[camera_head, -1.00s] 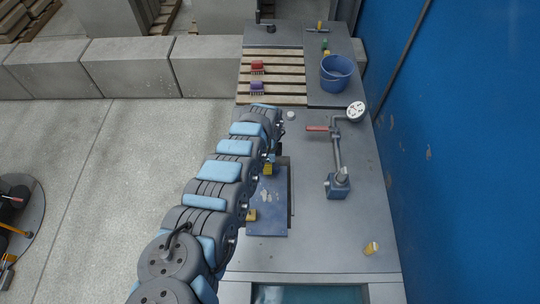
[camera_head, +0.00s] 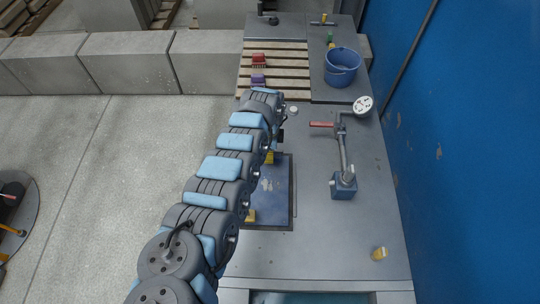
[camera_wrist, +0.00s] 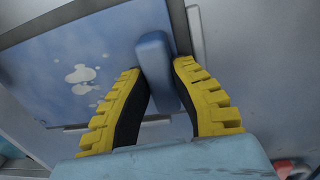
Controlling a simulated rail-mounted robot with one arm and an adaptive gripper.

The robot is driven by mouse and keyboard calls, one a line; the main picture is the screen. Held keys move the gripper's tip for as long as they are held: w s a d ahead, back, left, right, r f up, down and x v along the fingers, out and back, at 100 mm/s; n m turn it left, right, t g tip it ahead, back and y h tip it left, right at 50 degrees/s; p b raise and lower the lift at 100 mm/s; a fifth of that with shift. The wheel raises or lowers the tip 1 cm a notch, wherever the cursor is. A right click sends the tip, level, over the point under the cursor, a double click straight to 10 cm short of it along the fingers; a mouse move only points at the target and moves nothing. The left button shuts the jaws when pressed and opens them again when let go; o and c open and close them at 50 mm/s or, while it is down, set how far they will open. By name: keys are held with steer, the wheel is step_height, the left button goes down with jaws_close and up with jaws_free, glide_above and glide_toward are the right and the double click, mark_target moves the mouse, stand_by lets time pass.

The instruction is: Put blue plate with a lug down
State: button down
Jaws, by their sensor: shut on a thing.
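The blue plate (camera_head: 272,192) lies flat at the near middle of the grey table, partly hidden by my arm. A dark outline shows along its right and near edges. In the wrist view the plate (camera_wrist: 50,62) has pale worn patches, and its raised blue lug (camera_wrist: 155,52) stands at its edge. My gripper (camera_wrist: 160,72) has yellow fingers with black pads, shut on the lug, one finger on each side. I cannot tell whether the plate touches the surface below.
A blue stand with a jointed arm and red handle (camera_head: 343,183) is right of the plate. A blue bucket (camera_head: 341,68) and a slatted pallet (camera_head: 287,88) with red (camera_head: 259,59) and purple (camera_head: 258,79) pieces are behind. A yellow piece (camera_head: 380,253) sits front right. The blue wall bounds the right.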

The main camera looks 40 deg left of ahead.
steer(key=c, duration=1)
jaws_free()
steer(key=shift+r, duration=0.1)
step_height(320, 180, up, 12)
steer(key=shift+w+a+p, duration=0.35)
